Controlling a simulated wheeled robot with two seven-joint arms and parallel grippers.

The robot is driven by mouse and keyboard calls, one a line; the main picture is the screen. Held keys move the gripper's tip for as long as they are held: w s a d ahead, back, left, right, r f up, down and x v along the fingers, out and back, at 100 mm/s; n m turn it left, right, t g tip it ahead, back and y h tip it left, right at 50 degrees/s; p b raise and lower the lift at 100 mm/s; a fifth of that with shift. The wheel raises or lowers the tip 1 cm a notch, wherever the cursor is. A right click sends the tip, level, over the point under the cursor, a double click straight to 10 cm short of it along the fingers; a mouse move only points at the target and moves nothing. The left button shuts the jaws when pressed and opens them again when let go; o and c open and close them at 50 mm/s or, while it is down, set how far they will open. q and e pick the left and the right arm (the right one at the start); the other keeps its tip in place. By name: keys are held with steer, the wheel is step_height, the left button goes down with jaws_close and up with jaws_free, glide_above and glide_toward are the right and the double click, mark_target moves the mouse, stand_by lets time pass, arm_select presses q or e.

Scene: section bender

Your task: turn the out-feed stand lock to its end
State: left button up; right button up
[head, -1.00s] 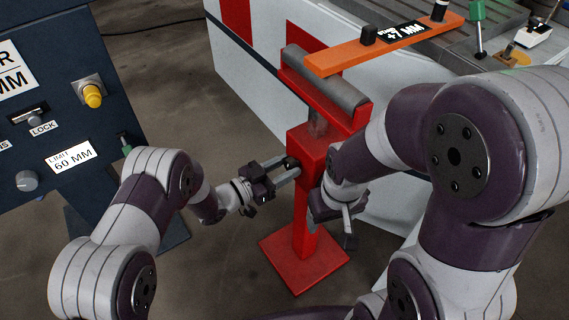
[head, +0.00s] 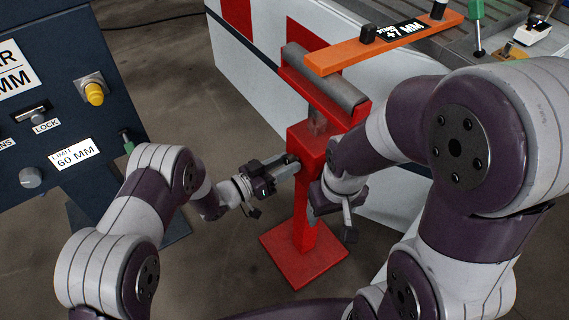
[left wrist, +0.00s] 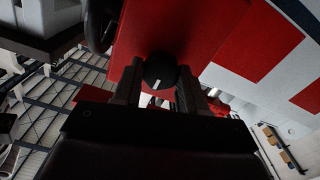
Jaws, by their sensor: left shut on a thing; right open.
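The out-feed stand (head: 303,215) is a red post on a square foot with a grey roller on top. Its lock is a black round knob (left wrist: 160,71) with a white mark, on the post's left side. My left gripper (head: 290,164) reaches it from the left and is shut on the knob, one finger on each side in the left wrist view (left wrist: 160,88). In the head view the fingers mostly hide the knob. My right gripper (head: 334,212) is open, right of the post and partly hidden by its own arm.
An orange bar (head: 385,43) with a +7 MM label extends above the roller (head: 325,78). A dark control panel (head: 60,110) with a yellow button stands at left. The white machine body (head: 250,85) is behind the stand. Floor is clear around the foot.

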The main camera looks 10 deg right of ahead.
arm_select(q)
steer(key=o, duration=1.1)
steer(key=shift+c, duration=0.2)
steer(key=p+v, duration=0.2)
steer(key=v, duration=1)
steer(key=shift+a, duration=0.35)
steer(key=shift+s, duration=0.1)
